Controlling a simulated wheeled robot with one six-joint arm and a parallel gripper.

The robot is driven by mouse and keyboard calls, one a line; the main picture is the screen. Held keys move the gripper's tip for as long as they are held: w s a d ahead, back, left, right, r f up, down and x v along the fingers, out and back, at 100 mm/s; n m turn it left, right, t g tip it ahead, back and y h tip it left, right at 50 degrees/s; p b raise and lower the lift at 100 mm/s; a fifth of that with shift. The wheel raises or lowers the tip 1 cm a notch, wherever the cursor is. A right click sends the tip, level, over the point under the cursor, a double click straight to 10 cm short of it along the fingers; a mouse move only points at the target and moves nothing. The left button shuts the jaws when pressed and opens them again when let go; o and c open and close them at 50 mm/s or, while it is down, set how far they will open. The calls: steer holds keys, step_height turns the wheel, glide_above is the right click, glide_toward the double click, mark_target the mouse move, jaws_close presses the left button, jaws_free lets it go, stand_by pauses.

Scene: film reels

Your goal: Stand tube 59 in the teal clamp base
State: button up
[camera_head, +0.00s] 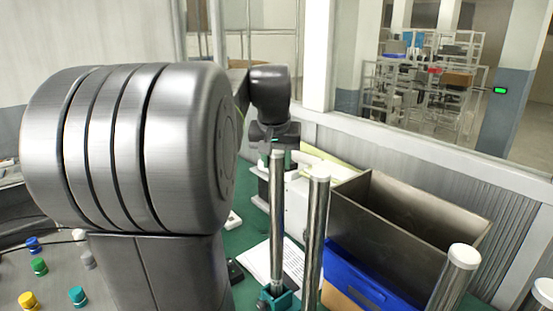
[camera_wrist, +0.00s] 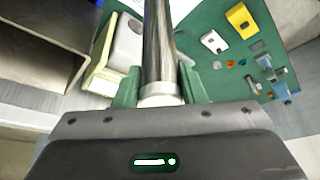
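My gripper (camera_head: 276,147) points down at the top of a shiny metal tube (camera_head: 278,215) with a pale cap. In the wrist view its green fingers (camera_wrist: 160,88) lie close on both sides of the tube (camera_wrist: 159,40), just by the pale end, and look shut on it. The tube stands nearly upright, and its lower end meets the teal clamp base (camera_head: 276,299) at the bottom of the head view. How deep it sits there is hard to see. No number is legible on the tube.
A second metal tube (camera_head: 315,235) stands just right, nearer the camera; another (camera_head: 455,278) is at lower right. A white sheet (camera_head: 257,262) lies on the green bench. Coloured caps (camera_head: 39,267) are at left.

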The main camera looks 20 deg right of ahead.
steer(key=shift+o, duration=0.3)
steer(key=shift+p+v, duration=1.95)
steer(key=shift+v, duration=0.85)
steer(key=p+v, duration=0.1)
steer(key=v, duration=0.4)
steer(key=shift+s+r, duration=0.15)
steer(key=shift+r, duration=0.05)
steer(key=b+x, duration=0.3)
steer(key=x, duration=0.5)
steer(key=shift+f, duration=0.2)
